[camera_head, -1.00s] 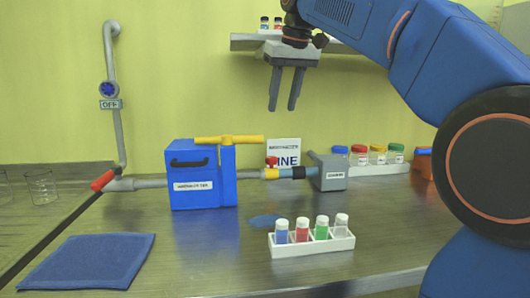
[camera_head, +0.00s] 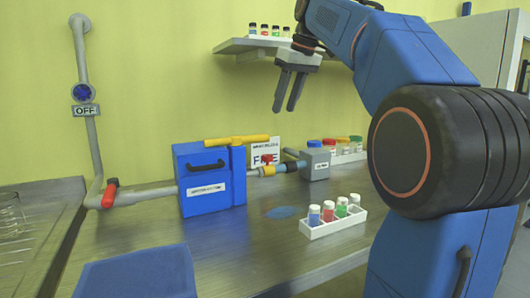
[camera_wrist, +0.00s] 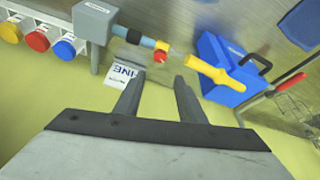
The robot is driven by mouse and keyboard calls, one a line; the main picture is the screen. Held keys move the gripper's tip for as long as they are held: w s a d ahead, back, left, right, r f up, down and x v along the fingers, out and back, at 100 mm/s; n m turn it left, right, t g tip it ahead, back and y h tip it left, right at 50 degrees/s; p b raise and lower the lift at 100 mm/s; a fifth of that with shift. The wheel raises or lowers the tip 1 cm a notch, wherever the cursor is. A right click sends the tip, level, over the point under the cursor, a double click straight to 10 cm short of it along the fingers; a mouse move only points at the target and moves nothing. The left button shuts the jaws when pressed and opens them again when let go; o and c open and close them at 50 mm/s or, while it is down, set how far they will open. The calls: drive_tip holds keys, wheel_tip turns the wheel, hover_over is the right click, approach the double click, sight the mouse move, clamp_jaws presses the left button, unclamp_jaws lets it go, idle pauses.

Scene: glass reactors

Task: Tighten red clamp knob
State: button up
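The small red clamp knob (camera_head: 267,159) sits on top of the pipe joint between the blue box and the grey box, beside a yellow and light-blue fitting (camera_head: 266,170). In the wrist view the red knob (camera_wrist: 159,57) shows beyond my fingers, near the upper middle. My gripper (camera_head: 284,110) hangs in the air above the joint with its two fingers apart and nothing between them. In the wrist view my gripper (camera_wrist: 156,88) also shows its fingers spread and empty, well apart from the knob.
The blue box (camera_head: 210,190) with a yellow handle (camera_head: 236,140) stands left of the joint. The grey box (camera_head: 315,165) stands to its right. A white vial rack (camera_head: 335,224), a blue mat (camera_head: 140,275) and a wall shelf (camera_head: 265,46) are nearby. A red-handled valve (camera_head: 110,193) is at left.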

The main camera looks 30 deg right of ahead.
sight(268, 155)
drive_tip(key=x, duration=1.7)
drive_tip(key=shift+w, duration=0.1)
drive_tip(key=shift+c, duration=0.5)
drive_tip(key=c, duration=0.7)
